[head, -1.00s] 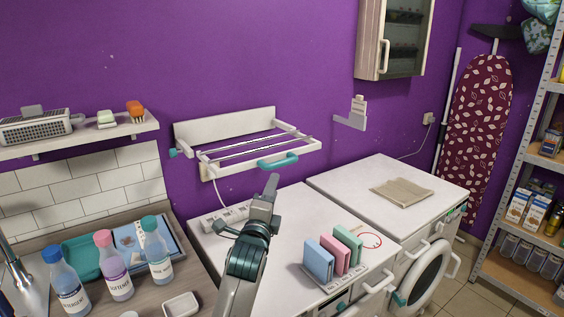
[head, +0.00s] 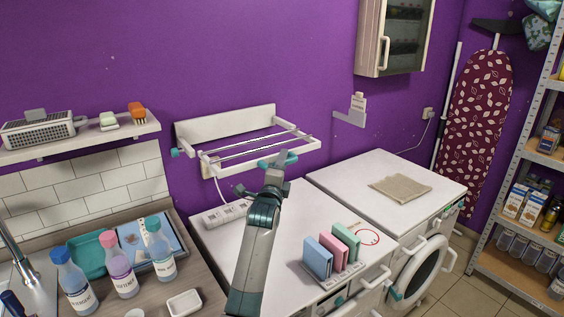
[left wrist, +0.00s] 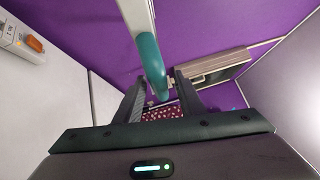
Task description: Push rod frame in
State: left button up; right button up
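The white rod frame (head: 300,145) stands out from its white backboard (head: 225,124) on the purple wall, with thin rods across it. A teal handle (head: 263,164) is on its front bar, partly hidden by my left gripper (head: 280,160). In the left wrist view the teal handle (left wrist: 151,68) hangs from the white bar, and its end reaches toward the gap between my left fingers (left wrist: 160,88). The fingers are apart, one on each side of the handle's end. I cannot tell whether they touch it. My right gripper is not in view.
Below the frame are white machine tops (head: 345,175) with a power strip (head: 225,214), several coloured boxes (head: 332,250) and a folded cloth (head: 400,188). A shelf (head: 80,137) is at left, and a wall cabinet (head: 395,40) at upper right.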

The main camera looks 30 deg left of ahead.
pick_arm(q)
jog(key=shift+c, duration=0.4)
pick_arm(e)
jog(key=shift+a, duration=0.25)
pick_arm(q)
grip_shut()
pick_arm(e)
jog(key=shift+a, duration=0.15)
pick_arm(q)
jog(key=shift+w+a, duration=0.1)
